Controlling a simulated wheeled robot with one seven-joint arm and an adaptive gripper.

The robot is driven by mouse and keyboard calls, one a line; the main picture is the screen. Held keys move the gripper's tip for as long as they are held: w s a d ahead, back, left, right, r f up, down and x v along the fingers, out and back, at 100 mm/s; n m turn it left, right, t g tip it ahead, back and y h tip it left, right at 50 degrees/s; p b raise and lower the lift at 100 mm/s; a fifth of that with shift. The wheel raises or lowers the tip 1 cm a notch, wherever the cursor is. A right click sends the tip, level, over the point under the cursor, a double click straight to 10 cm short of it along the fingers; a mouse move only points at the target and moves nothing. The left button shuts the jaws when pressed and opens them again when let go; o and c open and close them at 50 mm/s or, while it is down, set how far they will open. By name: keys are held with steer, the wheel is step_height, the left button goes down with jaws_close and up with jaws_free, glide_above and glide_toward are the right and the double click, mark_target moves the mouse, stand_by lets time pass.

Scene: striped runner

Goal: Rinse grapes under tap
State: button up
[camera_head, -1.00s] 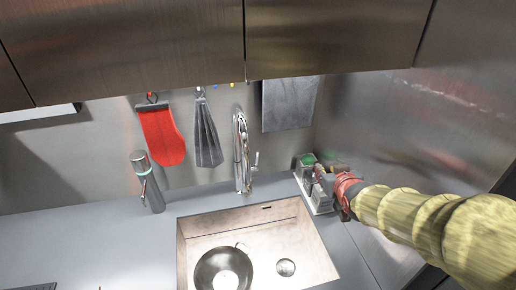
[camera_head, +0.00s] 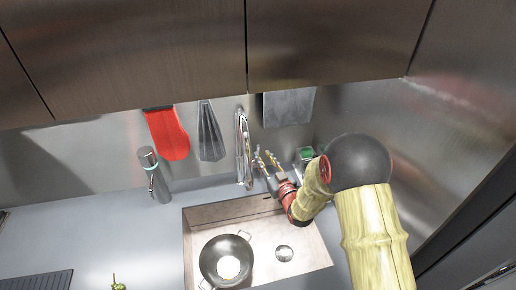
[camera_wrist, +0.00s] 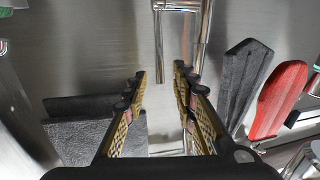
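The chrome tap (camera_head: 243,150) rises behind the sink (camera_head: 318,250); it also shows in the wrist view (camera_wrist: 202,35), ahead of my fingers. My gripper (camera_head: 264,158) is raised just right of the tap, above the back rim of the sink. In the wrist view my gripper (camera_wrist: 161,85) has its two fingers apart with nothing between them. I cannot tell whether a finger touches the tap. No grapes are clearly seen. A small yellow-green thing (camera_head: 118,286) is cut off at the bottom edge; I cannot tell what it is.
A metal pan (camera_head: 212,262) sits in the sink left of the drain (camera_head: 284,253). A metal dispenser (camera_head: 154,178) stands left of the tap. The left counter is mostly clear.

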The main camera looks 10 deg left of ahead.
mark_target(258, 149)
steer(key=x, duration=0.6)
steer(key=shift+c, duration=1.3)
steer(key=c, duration=0.4)
jaws_close()
